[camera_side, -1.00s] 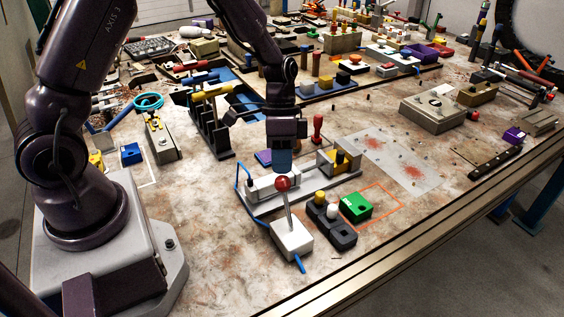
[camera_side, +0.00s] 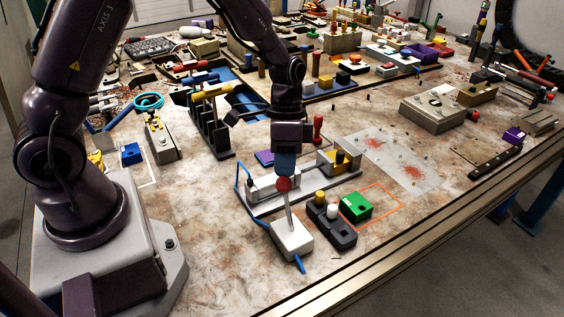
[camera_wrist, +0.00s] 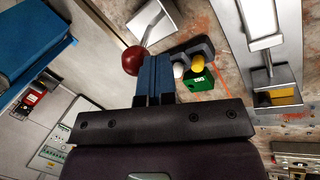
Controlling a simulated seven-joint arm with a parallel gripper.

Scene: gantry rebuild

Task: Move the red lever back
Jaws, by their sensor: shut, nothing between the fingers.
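The lever has a red ball knob (camera_side: 283,184) on a thin metal stem (camera_side: 288,210) that rises from a white box base (camera_side: 291,239) near the front of the table. The stem leans slightly. My gripper (camera_side: 284,168) is shut and points down right at the knob in the side view; its tips hide the knob's top edge. In the wrist view the blue fingers (camera_wrist: 154,75) are together and empty, with the red knob (camera_wrist: 133,61) just left of their tips. Whether they touch cannot be told.
A dark block with yellow and white knobs (camera_side: 331,222) and a green block (camera_side: 356,206) stand right of the lever base. Behind it is a grey fixture (camera_side: 273,187) with a blue tube. A red-handled tool (camera_side: 318,128) stands upright behind.

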